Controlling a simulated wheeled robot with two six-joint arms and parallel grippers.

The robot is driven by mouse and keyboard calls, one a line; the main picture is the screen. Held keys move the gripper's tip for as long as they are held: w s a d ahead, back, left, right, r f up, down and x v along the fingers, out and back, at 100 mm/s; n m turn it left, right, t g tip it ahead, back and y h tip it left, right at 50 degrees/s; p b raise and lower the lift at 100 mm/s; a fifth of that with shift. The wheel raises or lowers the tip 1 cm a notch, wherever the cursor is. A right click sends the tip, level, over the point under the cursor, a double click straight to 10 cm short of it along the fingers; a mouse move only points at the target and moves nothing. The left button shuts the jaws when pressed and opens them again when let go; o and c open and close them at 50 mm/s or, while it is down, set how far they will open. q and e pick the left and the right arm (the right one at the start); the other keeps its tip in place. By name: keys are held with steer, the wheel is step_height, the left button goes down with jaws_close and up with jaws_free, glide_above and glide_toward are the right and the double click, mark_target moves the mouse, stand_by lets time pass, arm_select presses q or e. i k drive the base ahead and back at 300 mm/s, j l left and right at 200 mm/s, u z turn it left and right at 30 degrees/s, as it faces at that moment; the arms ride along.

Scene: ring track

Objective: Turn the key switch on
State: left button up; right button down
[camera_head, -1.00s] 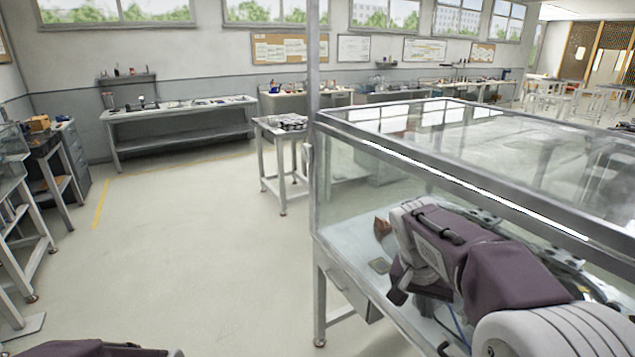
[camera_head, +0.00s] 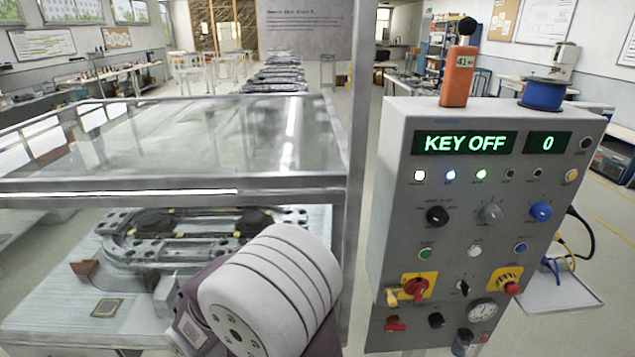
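A grey control panel (camera_head: 398,225) stands at the right, its display (camera_head: 464,143) reading "KEY OFF" in green and a smaller display (camera_head: 548,142) reading "0". A small dark switch (camera_head: 463,287) with a light edge sits low in the middle of the panel. It may be the key switch, but it is too small to tell. A red rotary handle on a yellow plate (camera_head: 428,279) is to its left, and a red knob (camera_head: 512,289) by another yellow plate is to its right. My arm's white joint shows left of the panel, apart from it in the picture. Neither gripper's fingers can be seen.
A glass case (camera_head: 180,184) with a grey frame fills the left, holding an oval metal track (camera_head: 185,252). Its upright post (camera_head: 357,170) stands just left of the panel. An orange handheld meter (camera_head: 457,78) and a blue spool (camera_head: 543,94) sit on top of the panel.

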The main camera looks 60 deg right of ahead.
mark_target(463, 284)
steer(key=z, duration=3.05)
